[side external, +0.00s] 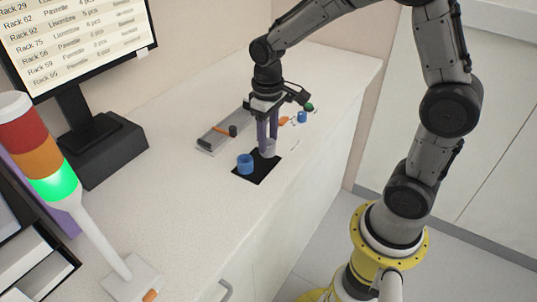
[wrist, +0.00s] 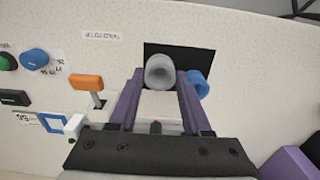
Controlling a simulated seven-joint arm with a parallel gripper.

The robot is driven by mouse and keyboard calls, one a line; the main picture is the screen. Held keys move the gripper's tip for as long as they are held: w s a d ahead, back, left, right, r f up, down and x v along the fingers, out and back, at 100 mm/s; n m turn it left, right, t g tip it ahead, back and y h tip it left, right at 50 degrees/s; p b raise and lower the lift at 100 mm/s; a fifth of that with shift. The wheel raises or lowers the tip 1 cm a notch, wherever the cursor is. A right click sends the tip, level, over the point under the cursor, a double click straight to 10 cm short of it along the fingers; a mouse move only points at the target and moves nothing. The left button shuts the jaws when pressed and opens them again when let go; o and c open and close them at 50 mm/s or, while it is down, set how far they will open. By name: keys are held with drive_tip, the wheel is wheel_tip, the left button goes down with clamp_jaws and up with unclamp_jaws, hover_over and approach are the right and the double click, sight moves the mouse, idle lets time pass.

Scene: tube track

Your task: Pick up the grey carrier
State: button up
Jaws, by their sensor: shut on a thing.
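The grey carrier (side external: 267,150) is a small pale cylinder at the black patch on the white counter. My gripper (side external: 268,139) points down at it, with its purple fingers on either side. In the wrist view the carrier (wrist: 160,72) sits between the fingertips of my gripper (wrist: 160,82), with its round open end showing. The fingers are shut on it. I cannot tell whether its base touches the patch. A blue cup-like cylinder (side external: 245,162) stands close beside it on the patch; it also shows in the wrist view (wrist: 199,83), partly behind the right finger.
The black patch (side external: 247,178) lies near the counter's front edge. Behind are a grey rail (side external: 211,144) and an orange-handled lever (wrist: 86,82). Blue (wrist: 36,57) and green (wrist: 7,61) knobs are nearby. A monitor (side external: 80,40) and signal tower (side external: 57,185) stand left. The counter's middle is clear.

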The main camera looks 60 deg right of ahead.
drive_tip(key=shift+r, duration=1.65)
